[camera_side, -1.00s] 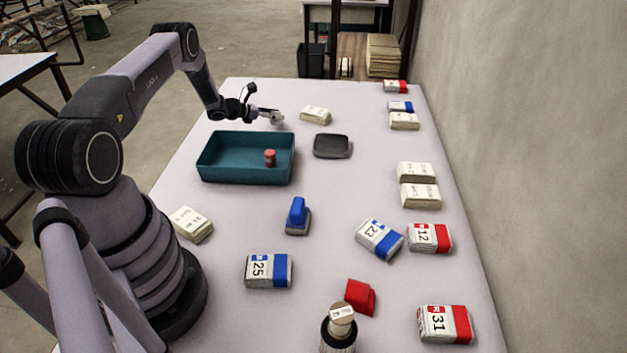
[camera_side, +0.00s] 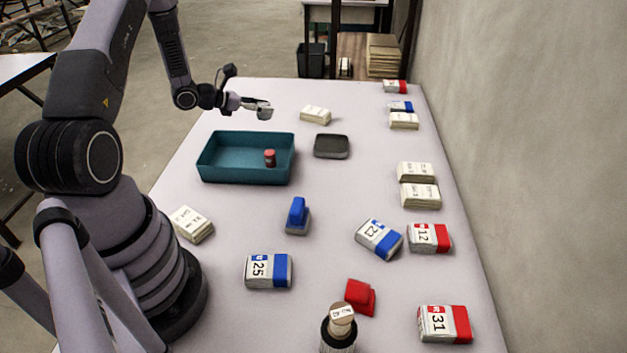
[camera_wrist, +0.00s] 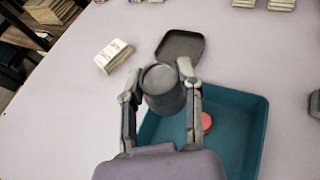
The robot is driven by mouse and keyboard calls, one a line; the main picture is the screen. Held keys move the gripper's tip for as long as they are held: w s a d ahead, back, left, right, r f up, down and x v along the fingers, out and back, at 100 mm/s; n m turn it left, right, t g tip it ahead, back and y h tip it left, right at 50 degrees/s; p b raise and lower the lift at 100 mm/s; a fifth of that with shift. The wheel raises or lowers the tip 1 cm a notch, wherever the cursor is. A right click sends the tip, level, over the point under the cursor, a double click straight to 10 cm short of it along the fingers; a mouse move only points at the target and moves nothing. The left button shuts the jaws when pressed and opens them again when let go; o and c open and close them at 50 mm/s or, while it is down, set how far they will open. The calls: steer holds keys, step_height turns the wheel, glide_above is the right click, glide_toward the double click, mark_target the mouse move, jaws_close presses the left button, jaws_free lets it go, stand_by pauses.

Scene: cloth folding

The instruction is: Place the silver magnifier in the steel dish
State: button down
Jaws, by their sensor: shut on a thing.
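My gripper (camera_side: 260,107) is shut on the silver magnifier (camera_wrist: 160,80), a short grey cylinder with a round top face. The magnifier also shows small and pale at the fingertips in the side view (camera_side: 265,112). It is held above the table, beyond the far edge of the teal bin. The steel dish (camera_side: 331,146) is a shallow dark grey square with rounded corners, lying empty on the table right of the bin. In the wrist view the dish (camera_wrist: 181,45) shows just past the magnifier, which hides part of its near side.
The teal bin (camera_side: 245,178) holds a small red object (camera_side: 270,158). A banded paper bundle (camera_side: 315,114) lies beyond the dish. More bundles line the right side, and a blue stamp-like object (camera_side: 297,216) stands nearer.

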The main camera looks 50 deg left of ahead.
steer(key=d+r+m+g+h, duration=0.1)
steer(key=d+r+m+h, duration=0.15)
steer(key=d, duration=0.85)
glide_above(331, 145)
steer(key=s, duration=0.6)
steer(key=shift+h, duration=0.25)
steer(key=f, duration=0.6)
steer(key=d+f, duration=0.1)
steer(key=f, duration=0.3)
steer(key=shift+w, duration=0.25)
steer(key=shift+w+a+f, duration=0.1)
steer(key=shift+w+f, duration=0.1)
steer(key=shift+f, duration=1.55)
steer(key=shift+f, duration=0.25)
steer(key=c, duration=0.7)
jaws_free()
steer(key=shift+c, duration=0.2)
